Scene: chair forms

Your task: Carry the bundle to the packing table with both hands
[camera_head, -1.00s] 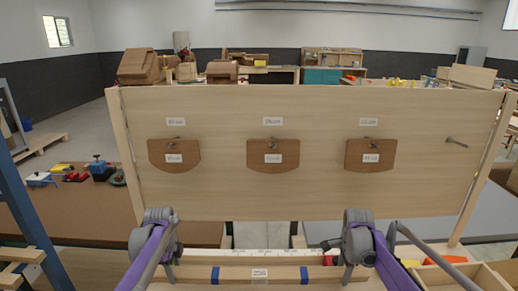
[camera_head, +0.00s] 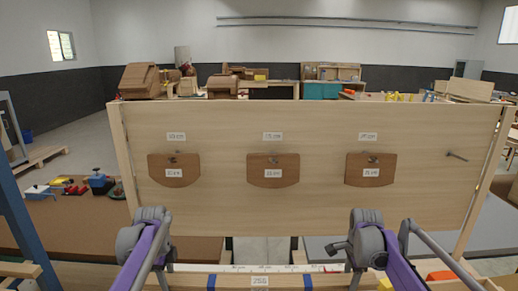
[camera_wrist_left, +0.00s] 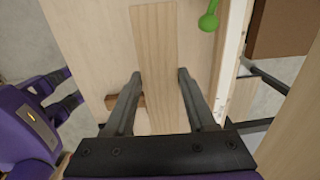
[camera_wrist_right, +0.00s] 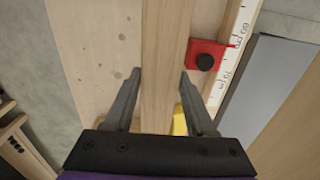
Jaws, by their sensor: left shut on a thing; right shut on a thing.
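The bundle (camera_head: 235,283) is a long pale wooden piece with blue bands and a white label, at the bottom middle of the head view. It lies across the view just in front of a ruler strip. My left gripper (camera_wrist_left: 160,82) is shut on it; the bundle (camera_wrist_left: 155,45) runs between the fingers in the left wrist view. My right gripper (camera_wrist_right: 161,78) is shut on it near the other end; the bundle (camera_wrist_right: 165,45) also shows in the right wrist view. In the head view the fingertips are mostly cut off. I cannot tell which surface is the packing table.
An upright wooden board (camera_head: 215,200) with several brown hanging plates stands straight ahead. A ruler strip (camera_wrist_right: 236,45), a red block with a black knob (camera_wrist_right: 204,57) and a yellow piece (camera_wrist_right: 180,119) are beside the bundle. A green knob (camera_wrist_left: 209,21) is near the left gripper. A blue post (camera_head: 25,205) stands at left.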

